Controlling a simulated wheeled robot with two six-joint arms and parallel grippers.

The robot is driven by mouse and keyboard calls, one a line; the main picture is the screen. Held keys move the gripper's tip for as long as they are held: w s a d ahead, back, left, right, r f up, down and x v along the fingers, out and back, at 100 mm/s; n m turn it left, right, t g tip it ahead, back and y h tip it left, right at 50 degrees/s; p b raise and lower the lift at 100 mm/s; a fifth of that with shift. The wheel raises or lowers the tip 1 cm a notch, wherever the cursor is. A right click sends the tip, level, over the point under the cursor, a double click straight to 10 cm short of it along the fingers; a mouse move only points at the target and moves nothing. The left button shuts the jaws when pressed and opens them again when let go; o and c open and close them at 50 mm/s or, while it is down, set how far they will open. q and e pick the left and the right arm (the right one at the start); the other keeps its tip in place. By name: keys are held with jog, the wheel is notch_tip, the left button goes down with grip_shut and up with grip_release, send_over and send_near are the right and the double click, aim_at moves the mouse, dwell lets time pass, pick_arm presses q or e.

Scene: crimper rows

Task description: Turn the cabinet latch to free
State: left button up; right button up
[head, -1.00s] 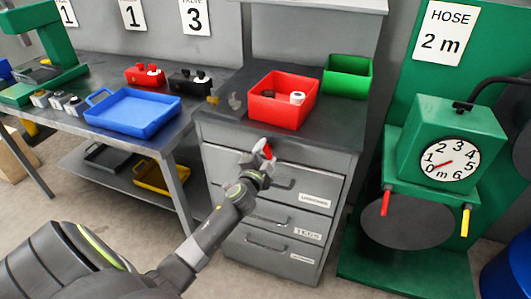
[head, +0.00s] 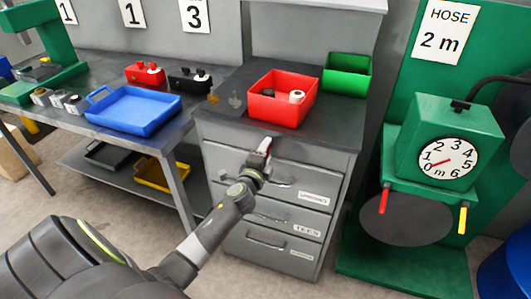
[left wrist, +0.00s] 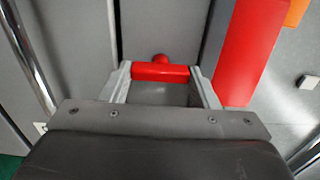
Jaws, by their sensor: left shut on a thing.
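The cabinet latch is a small red piece at the top of the grey drawer cabinet (head: 222,133), above the top drawer. In the head view my left gripper (head: 264,150) is at the latch and mostly covers it, with some red showing between the fingers. In the left wrist view the latch (left wrist: 160,72) is a red bar with a round red knob behind it. It lies crosswise between the two fingers of my left gripper (left wrist: 161,82), which are shut on it. The latch's exact angle on the cabinet is hard to tell. My right gripper is not in view.
A red bin (head: 273,108) with small items and a green bin (head: 347,75) stand on the cabinet top. Drawer handles (head: 265,243) stick out below the gripper. A workbench with a blue tray (head: 133,112) is left; a green hose station (head: 445,140) is right.

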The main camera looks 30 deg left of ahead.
pick_arm(q)
jog(key=shift+f, duration=0.1)
jog(key=o, duration=1)
jog(key=b+v, duration=0.1)
jog(key=v, duration=1.6)
jog(key=shift+s, duration=0.2)
jog(key=s+f+n+g+h, duration=0.1)
jog(key=s+f+n+g, duration=0.15)
jog(key=f, duration=0.85)
jog(key=s+f+n+g, duration=0.2)
jog(key=s+f+g, duration=0.15)
jog(key=f, duration=0.65)
jog(key=s+f+n+g+h, duration=0.1)
jog(key=s+f+n+g, duration=0.2)
jog(key=f, duration=0.8)
jog(key=s+d+f+n+g, duration=0.1)
jog(key=s+f+n+g, duration=0.1)
jog(key=s+f, duration=0.4)
jog(key=s+d+f+n+g+h, duration=0.1)
jog(key=s+f, duration=0.4)
jog(key=s, duration=0.7)
jog(key=s+d+f+n+g, duration=0.1)
jog(key=s+f+n+g, duration=0.3)
jog(key=s, duration=0.5)
jog(key=shift+s+f+n, duration=0.2)
jog(key=shift+f+n, duration=0.2)
jog(key=shift+f, duration=0.25)
jog(key=shift+s+f+n, duration=0.2)
jog(key=shift+f+n, duration=0.15)
jog(key=shift+f, duration=0.35)
